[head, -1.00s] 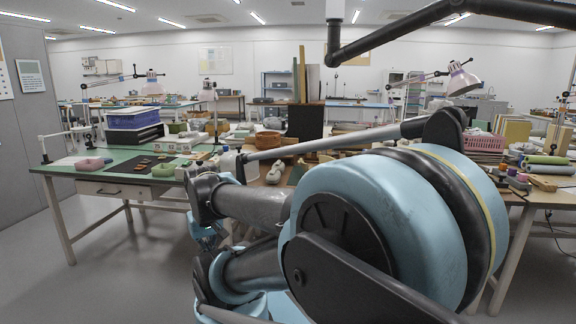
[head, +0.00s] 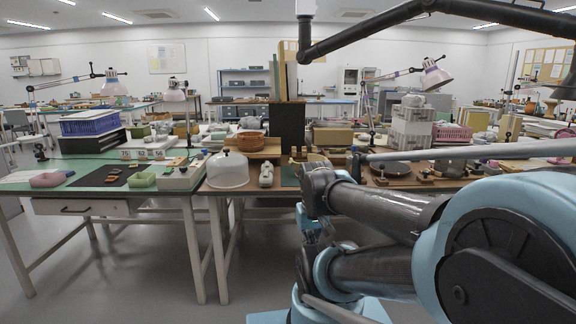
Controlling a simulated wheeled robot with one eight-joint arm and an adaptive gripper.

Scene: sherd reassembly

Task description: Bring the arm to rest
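My arm, in light blue and dark grey, fills the lower right of the head view. Its links fold back toward the camera in front of the right-hand bench (head: 262,182). I cannot make out my gripper or its fingertips in this view. Whether it holds anything does not show.
A lamp (head: 433,76) overhangs the right. Floor at lower left is clear.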

